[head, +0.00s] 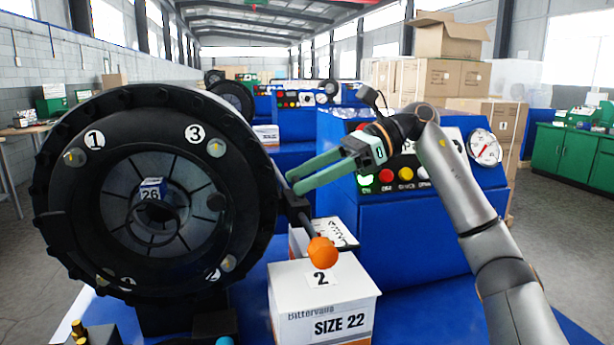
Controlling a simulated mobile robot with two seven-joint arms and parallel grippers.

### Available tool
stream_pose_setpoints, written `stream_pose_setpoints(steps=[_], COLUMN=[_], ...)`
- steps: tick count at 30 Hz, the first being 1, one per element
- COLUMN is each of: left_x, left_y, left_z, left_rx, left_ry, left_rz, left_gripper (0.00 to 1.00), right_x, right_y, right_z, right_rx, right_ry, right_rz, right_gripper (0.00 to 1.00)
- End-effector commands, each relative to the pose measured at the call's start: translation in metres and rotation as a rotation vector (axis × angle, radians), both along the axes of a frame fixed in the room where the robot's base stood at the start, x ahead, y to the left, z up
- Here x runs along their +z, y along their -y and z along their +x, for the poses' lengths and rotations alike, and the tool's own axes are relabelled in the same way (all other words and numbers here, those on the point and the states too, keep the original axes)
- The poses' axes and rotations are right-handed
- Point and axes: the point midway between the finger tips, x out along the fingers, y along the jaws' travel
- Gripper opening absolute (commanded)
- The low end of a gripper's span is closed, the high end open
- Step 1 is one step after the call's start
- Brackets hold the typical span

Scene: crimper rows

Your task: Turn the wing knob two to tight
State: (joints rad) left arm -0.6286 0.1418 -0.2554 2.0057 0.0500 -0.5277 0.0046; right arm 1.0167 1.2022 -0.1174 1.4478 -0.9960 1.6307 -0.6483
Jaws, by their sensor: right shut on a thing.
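The black crimper ring (258,140) stands at the left, with numbered round knobs on its face. Wing knob two (229,263) is at the lower right of the face, beside a white 2 label that is partly in shadow. Its wing is too small to read. My right gripper (292,184) reaches in from the right with green fingers, at the ring's right edge. It is shut at the top end of a black lever (308,226) with an orange ball (322,251). The exact contact is hard to see. Knob two is below and left of it. My left gripper is out of view.
A white SIZE 22 box (322,305) stands just below the orange ball. A blue control cabinet (420,230) with coloured buttons and a dial gauge (485,148) stands behind my right arm. The space in front of the ring's face looks clear.

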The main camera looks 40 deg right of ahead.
Motion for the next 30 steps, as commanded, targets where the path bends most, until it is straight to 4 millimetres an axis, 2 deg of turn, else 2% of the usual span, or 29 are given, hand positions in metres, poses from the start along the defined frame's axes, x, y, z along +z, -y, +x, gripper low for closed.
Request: stream_pose_setpoints(steps=[1, 9, 20, 30], left_x=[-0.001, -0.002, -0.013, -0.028], left_y=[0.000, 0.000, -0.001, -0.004], left_z=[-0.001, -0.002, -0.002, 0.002], left_rx=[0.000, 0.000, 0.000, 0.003], left_ry=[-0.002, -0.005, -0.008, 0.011], left_rz=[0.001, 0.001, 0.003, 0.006], left_gripper=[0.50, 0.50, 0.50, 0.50], right_x=[0.000, 0.000, -0.003, -0.004], right_y=[0.000, 0.000, 0.000, -0.002], right_z=[0.000, 0.000, -0.001, -0.005], right_rx=[0.000, -0.001, -0.067, -0.323], right_ry=[0.000, 0.000, 0.000, 0.002], right_rz=[0.000, 0.000, -0.006, -0.008], right_gripper=[0.36, 0.07, 0.07, 0.07])
